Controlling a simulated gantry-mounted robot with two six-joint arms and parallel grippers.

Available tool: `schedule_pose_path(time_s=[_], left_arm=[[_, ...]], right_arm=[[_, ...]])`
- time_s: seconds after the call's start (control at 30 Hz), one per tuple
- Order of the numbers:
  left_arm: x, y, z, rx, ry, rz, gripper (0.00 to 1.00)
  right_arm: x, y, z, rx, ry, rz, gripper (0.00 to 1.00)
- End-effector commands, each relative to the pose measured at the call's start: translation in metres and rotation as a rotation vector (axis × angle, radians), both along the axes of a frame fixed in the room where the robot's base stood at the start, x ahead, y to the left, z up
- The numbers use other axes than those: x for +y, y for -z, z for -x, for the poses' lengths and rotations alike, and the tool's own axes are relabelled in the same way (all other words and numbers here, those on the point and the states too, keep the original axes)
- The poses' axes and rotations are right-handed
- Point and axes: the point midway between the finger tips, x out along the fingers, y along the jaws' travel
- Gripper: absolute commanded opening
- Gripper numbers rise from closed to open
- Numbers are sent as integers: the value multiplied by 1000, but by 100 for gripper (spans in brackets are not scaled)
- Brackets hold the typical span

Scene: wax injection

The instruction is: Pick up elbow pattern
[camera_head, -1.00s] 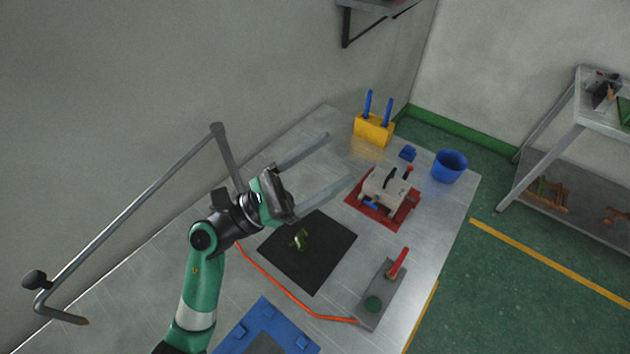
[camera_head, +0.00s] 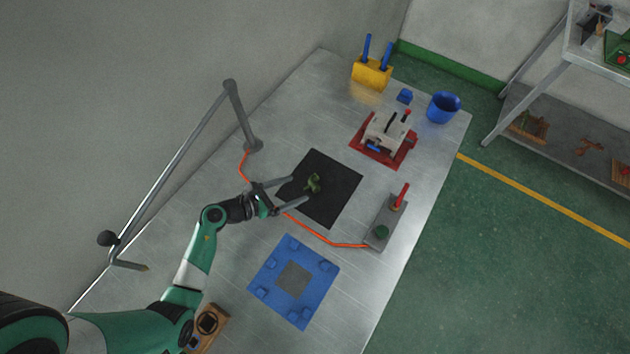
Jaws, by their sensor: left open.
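A small olive-green elbow pattern (camera_head: 313,183) lies on the black mat (camera_head: 335,205) on the metal table. My left gripper (camera_head: 298,192) is open and low over the left side of the mat. Its two long fingers point right, toward the elbow pattern, with the pattern just beyond or level with the fingertips. I cannot tell whether they touch it. My right gripper is not in view.
An orange cable (camera_head: 312,232) runs below the mat to a grey plate (camera_head: 386,220) with a red handle. A blue mold frame (camera_head: 265,277), a jointed lamp-like arm (camera_head: 178,170), a red-based machine (camera_head: 385,138), a yellow holder (camera_head: 371,73) and a blue bucket (camera_head: 443,107) stand around.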

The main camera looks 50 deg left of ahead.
Motion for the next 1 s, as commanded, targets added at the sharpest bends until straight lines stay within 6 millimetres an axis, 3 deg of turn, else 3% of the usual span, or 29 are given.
schedule_pose_path(time_s=[0.27, 0.53, 0.8, 1.0], left_arm=[[-4, 6, -15, -1, 2, 0, 91], [-13, 21, -54, -1, 3, 0, 91], [-13, 21, -58, -1, 0, 0, 91], [-13, 21, -58, -1, 0, 0, 55]], right_arm=[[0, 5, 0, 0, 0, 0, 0], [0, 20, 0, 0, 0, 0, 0], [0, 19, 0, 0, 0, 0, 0], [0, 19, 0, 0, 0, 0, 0]])
